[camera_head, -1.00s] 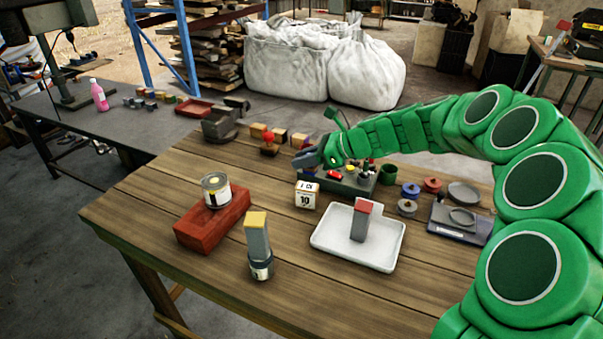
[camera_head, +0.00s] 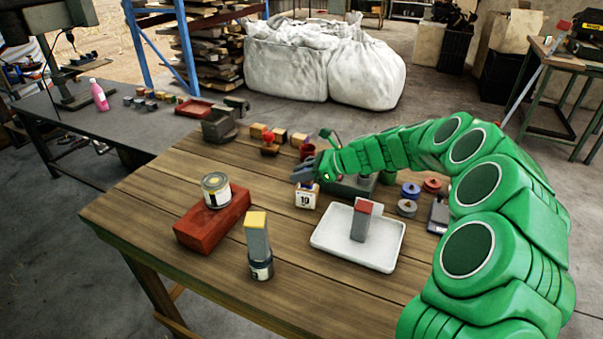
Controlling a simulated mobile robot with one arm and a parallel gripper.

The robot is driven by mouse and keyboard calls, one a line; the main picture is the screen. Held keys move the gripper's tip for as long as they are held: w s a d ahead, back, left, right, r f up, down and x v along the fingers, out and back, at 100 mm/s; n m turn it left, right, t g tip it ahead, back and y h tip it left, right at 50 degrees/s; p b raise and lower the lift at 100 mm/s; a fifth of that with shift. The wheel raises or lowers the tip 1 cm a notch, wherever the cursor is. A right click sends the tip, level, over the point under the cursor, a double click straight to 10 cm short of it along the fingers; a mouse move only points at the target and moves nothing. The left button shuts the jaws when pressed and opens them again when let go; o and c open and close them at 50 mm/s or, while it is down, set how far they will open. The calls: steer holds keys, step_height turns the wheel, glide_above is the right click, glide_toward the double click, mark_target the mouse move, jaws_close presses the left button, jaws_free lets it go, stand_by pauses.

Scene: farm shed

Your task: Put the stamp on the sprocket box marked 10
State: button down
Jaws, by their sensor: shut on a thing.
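The sprocket box marked 10 (camera_head: 306,199) is a small white box with a tan top, upright on the wooden table. My gripper (camera_head: 303,178) is directly over the box's top, its grey fingers pointing down and left. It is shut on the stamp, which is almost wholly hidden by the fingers. I cannot tell whether the stamp touches the box.
Right of the box is a white tray (camera_head: 330,253) with a red-topped grey block (camera_head: 361,225). Left are a red brick (camera_head: 208,228) bearing a tin (camera_head: 215,190), and a yellow-topped block (camera_head: 257,238) on a dark tin. Small blocks and a dark red cup (camera_head: 307,151) stand behind.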

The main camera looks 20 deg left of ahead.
steer(key=shift+f, duration=0.1)
steer(key=c, duration=0.9)
jaws_free()
steer(key=shift+d+r, duration=0.15)
steer(key=shift+r, duration=0.1)
steer(key=v, duration=1.1)
steer(key=shift+d+r, duration=0.15)
steer(key=shift+d, duration=0.15)
